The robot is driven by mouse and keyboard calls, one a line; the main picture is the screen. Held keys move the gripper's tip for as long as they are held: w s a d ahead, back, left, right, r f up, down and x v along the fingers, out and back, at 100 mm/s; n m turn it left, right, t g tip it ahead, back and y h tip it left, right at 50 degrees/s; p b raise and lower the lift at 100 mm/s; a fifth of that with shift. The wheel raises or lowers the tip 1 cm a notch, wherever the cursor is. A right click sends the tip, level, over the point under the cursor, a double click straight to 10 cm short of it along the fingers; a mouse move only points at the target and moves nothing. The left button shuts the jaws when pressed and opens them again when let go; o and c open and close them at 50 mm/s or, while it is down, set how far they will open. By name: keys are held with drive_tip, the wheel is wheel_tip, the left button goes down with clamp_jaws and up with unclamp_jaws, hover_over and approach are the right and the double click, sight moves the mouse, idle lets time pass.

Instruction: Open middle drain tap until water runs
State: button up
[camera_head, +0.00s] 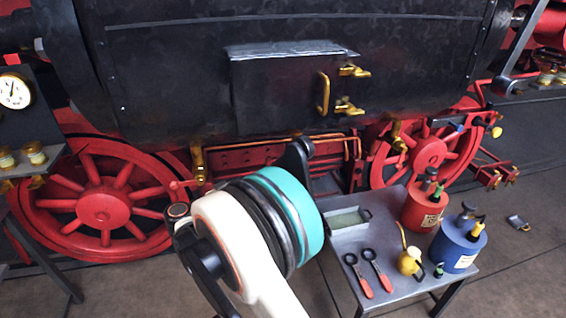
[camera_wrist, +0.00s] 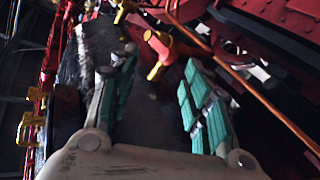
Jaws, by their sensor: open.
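In the wrist view my gripper (camera_wrist: 159,62) is open, with its teal-padded fingers apart and nothing held between them. A yellow brass tap (camera_wrist: 158,42) with a red part shows beyond the gap between the fingertips, apart from both pads. It is probably the middle drain tap. Another brass tap (camera_wrist: 122,12) shows at the top. In the head view one brass tap (camera_head: 198,160) hangs under the black cylinder on the left and another (camera_head: 397,135) on the right. My arm hides the gripper and the space between them. I see no running water.
An orange pipe (camera_wrist: 255,90) runs diagonally past the right finger. Red wheels (camera_head: 98,204) flank the work area. A grey table (camera_head: 345,240) at the right holds a red can (camera_head: 423,210), a blue can (camera_head: 455,248) and red-handled tools (camera_head: 378,275).

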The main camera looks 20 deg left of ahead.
drive_tip(key=shift+t, duration=0.5)
drive_tip(key=x, duration=0.3)
drive_tip(key=b+x, duration=0.1)
drive_tip(key=x, duration=0.3)
drive_tip(key=a+x, duration=0.1)
drive_tip(key=x, duration=0.2)
drive_tip(key=shift+w+f, duration=0.35)
drive_tip(key=shift+w, duration=0.25)
drive_tip(key=shift+c, duration=0.5)
clamp_jaws()
